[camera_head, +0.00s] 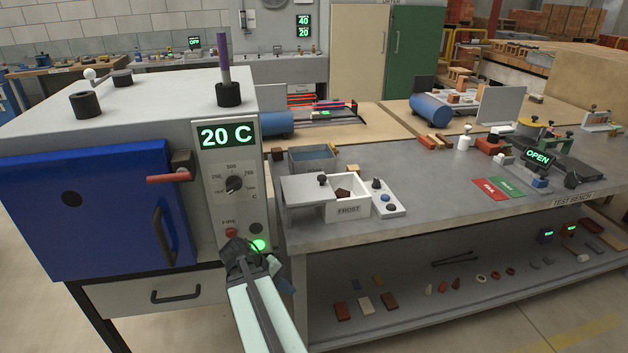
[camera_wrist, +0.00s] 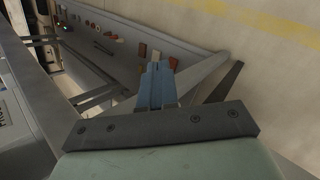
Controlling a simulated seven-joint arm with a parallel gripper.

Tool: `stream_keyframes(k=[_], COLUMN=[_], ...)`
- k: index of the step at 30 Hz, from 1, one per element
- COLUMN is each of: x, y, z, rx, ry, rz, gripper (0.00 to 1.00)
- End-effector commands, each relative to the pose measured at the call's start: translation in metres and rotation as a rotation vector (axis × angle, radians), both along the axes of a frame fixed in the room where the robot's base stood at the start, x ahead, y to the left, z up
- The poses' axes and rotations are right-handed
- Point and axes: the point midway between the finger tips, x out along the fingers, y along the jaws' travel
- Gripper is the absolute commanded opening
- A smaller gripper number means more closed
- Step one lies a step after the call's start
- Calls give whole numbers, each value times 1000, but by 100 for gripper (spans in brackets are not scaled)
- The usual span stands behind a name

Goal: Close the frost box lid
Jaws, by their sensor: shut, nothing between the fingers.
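The white frost box (camera_head: 348,212), labelled FROST, stands at the near left of the grey test bench. Its top is open and a dark brown piece (camera_head: 343,193) shows inside. The pale lid (camera_head: 303,192), with a black knob (camera_head: 322,180), lies to the left of the opening. My gripper (camera_head: 286,285) is below and left of the box, in front of the bench's near left corner and beside the kiln. In the wrist view its blue fingers (camera_wrist: 156,85) are together with nothing between them, pointing towards the lower shelf. The frost box is not in clear view there.
The kiln (camera_head: 215,200), reading 20 C, stands left, its blue door (camera_head: 95,210) shut. A small button panel (camera_head: 385,198) is right of the frost box, and a grey water tray (camera_head: 312,158) behind it. The lower shelf (camera_head: 400,315) holds several small pieces. The bench's middle front is clear.

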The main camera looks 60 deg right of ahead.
Motion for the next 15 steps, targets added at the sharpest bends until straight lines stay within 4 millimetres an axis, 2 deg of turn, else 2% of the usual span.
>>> stream_keyframes(k=[1, 6, 11, 15], x=[-4, -19, -27, -26], y=[-12, -45, -70, -88], z=[16, 64, 105, 137], rx=[-24, -84, -114, -121], ry=[-5, -22, -65, -133], rz=[-21, -76, -108, -108], gripper=[0, 0, 0, 0])
